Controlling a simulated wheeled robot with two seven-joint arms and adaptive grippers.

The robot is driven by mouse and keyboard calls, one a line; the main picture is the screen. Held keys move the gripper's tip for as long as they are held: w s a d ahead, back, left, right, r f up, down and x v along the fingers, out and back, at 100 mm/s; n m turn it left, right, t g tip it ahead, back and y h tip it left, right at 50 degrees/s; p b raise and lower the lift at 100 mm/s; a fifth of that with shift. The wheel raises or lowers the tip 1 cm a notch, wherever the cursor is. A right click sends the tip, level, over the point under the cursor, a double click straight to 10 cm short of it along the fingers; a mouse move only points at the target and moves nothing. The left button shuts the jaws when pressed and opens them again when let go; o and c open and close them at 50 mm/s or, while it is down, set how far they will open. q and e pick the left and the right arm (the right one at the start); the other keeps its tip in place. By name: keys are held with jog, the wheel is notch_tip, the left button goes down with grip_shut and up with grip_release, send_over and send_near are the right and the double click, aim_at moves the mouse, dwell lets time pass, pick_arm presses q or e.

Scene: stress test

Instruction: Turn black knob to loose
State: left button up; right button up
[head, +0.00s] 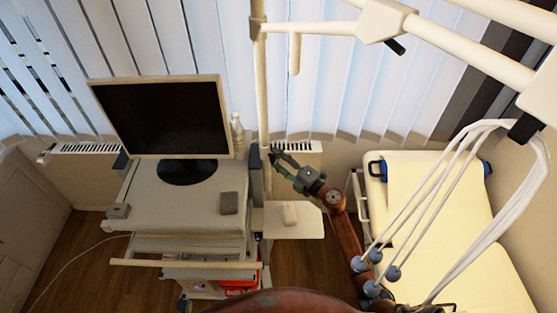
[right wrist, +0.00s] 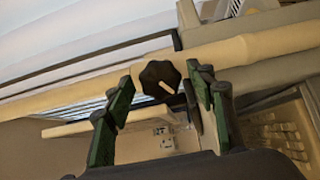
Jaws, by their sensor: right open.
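The black knob (right wrist: 160,78) is lobed and carries a white pointer line slanting toward the lower right. It sits on a cream pole (right wrist: 258,48), which stands upright beside the cart in the head view (head: 262,90). My right gripper (right wrist: 160,97) is open, with its green and black fingers on either side of the knob in the picture. A gap shows between the fingers and the knob. In the head view my right gripper (head: 280,160) reaches up to the pole, and I cannot make out the knob clearly there. My left gripper is not in view.
A cart with a monitor (head: 160,115) stands left of the pole, a white bottle (head: 238,136) beside the screen. A small shelf (head: 305,228) holds a white mouse (head: 290,214) below my right gripper. A cream bed (head: 460,240) with hanging cables (head: 470,165) is at the right.

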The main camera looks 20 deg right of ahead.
jog(key=shift+c, duration=0.4)
jog(key=c, duration=1)
jog(key=shift+c, duration=0.2)
jog(key=shift+f+n+b, duration=0.2)
jog(key=shift+n+b, duration=0.4)
jog(key=shift+b, duration=0.2)
jog(key=n+b, duration=0.2)
jog(key=b, duration=0.1)
jog(key=n+b, duration=0.3)
jog(key=n+y+b, duration=0.1)
jog(key=n+b, duration=0.2)
jog(key=shift+f+t+b, duration=0.3)
jog(key=n+y+b, duration=0.1)
jog(key=n+b, duration=0.3)
jog(key=b, duration=0.1)
jog(key=n+b, duration=0.4)
jog(key=b, duration=0.1)
jog(key=shift+d+n+y, duration=0.1)
jog(key=shift+n+y, duration=0.2)
jog(key=shift+y, duration=0.1)
jog(key=shift+r+n+g+b, duration=0.25)
jog(key=shift+n+g+b, duration=0.15)
jog(key=shift+n+b, duration=0.7)
